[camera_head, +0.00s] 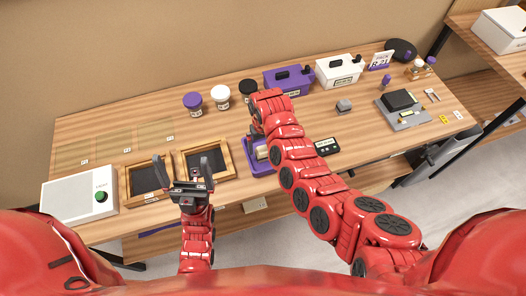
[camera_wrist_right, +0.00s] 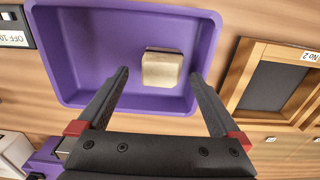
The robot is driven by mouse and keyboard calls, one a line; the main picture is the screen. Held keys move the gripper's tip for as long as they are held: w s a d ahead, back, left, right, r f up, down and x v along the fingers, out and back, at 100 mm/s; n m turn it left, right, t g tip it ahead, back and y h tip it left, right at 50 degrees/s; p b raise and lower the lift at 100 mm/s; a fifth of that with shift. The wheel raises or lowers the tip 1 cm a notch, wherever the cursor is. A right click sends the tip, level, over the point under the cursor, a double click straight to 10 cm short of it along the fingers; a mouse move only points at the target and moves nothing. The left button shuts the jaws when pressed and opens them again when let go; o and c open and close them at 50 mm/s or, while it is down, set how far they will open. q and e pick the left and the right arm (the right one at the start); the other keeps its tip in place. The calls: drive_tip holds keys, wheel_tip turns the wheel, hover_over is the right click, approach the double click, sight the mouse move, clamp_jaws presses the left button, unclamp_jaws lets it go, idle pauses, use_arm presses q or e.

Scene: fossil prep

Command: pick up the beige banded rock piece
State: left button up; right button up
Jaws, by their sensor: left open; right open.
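The beige rock piece (camera_wrist_right: 162,69) lies in a purple tray (camera_wrist_right: 85,60), seen in the right wrist view. No banding can be made out on it at this size. My right gripper (camera_wrist_right: 160,85) is open, with one finger on each side of the rock, apart from it. In the head view the rock (camera_head: 262,153) is partly hidden by my right arm, and the purple tray (camera_head: 259,169) shows beside that arm. My left gripper (camera_head: 182,162) is open and empty in front of the wooden frames.
Two wooden frames with dark insides (camera_head: 125,188) and a white box with a green button (camera_head: 80,198) stand at the left. A small black device (camera_head: 327,146) lies right of the tray. Jars (camera_head: 220,94) and purple and white boxes (camera_head: 340,70) stand at the back.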

sight(263, 149)
drive_tip(key=shift+f+p, duration=0.4)
drive_tip(key=shift+f, duration=1.7)
drive_tip(key=shift+a, duration=0.1)
drive_tip(key=c, duration=1.6)
drive_tip(key=shift+r, duration=0.15)
